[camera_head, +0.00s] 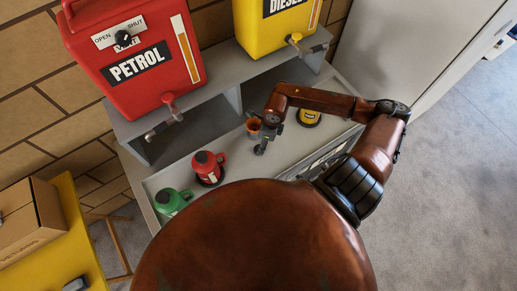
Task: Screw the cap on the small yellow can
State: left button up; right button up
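The small yellow can (308,118) stands on the grey bench, partly hidden behind my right forearm; its top and whether a cap is on it cannot be seen. My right gripper (260,150) points down over the bench, left of the yellow can and apart from it. Its fingertips are small and dark, so I cannot tell whether it is open or shut, or holds a cap. My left gripper is not in view. No loose cap can be made out clearly.
A small red can (208,167) and a small green can (172,201) stand left. Large red petrol (140,85) and yellow diesel (262,32) containers with taps stand on the raised shelf (217,76).

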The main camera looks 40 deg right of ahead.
jog(key=shift+w+a+f, duration=0.15)
jog(key=shift+f, duration=1)
jog(key=shift+w+a+f+p, duration=0.1)
jog(key=shift+w+f+p, duration=0.2)
jog(key=shift+f, duration=1)
jog(key=shift+w+f+p, duration=0.1)
jog(key=shift+w+f, duration=0.25)
jog(key=shift+f, duration=0.9)
jog(key=shift+c, duration=0.3)
jog(key=c, duration=0.8)
